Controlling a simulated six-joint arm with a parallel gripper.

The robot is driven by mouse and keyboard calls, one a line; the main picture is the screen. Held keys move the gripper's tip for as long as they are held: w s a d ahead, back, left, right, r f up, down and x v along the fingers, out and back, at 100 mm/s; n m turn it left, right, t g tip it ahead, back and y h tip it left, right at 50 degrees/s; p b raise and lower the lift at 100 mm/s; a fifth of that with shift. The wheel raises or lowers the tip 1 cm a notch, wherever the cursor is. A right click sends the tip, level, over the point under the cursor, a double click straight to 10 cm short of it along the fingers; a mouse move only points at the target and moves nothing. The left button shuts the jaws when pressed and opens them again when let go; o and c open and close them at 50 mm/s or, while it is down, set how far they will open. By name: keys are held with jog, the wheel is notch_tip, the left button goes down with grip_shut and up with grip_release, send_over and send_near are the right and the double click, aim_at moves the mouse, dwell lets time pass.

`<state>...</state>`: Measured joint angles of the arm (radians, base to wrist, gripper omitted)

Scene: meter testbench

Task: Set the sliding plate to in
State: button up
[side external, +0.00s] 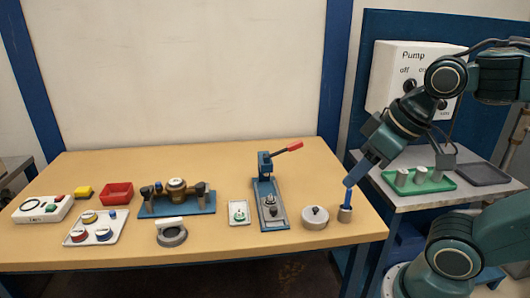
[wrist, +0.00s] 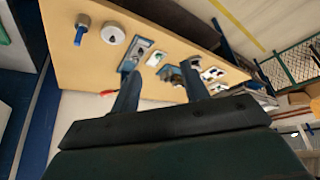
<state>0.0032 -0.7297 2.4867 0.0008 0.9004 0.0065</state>
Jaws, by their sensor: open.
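The blue press (side external: 264,165) with a red-tipped lever (side external: 288,147) stands right of the middle of the table. A grey plate (side external: 273,221), which looks like the sliding plate, lies at the front of its blue base with a small round fixture on it. Its exact slide position is hard to tell. The press also shows in the wrist view (wrist: 142,48), partly hidden behind a finger. My gripper (side external: 359,172) is open and empty, above the table's right edge, to the right of the press and apart from it. Its two fingers spread in the wrist view (wrist: 160,68).
A grey round lidded pot (side external: 314,217) and a blue-handled tool (side external: 346,204) stand between press and right edge. A pump box (side external: 405,75) hangs behind my arm.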

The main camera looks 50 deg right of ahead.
jog(key=w+d+m+g, duration=0.2)
jog(key=w, duration=0.6)
jog(key=m+g, duration=0.4)
jog(key=m, duration=0.1)
send_over(274, 208)
notch_tip(274, 208, down, 15)
jog(key=shift+w+a+r, duration=0.15)
jog(key=shift+a+r, duration=0.05)
jog(key=shift+a, duration=0.1)
jog(key=shift+f, duration=0.15)
jog(key=f, duration=1.3)
jog(key=shift+d+f, duration=0.2)
jog(key=shift+f, duration=0.05)
grip_shut()
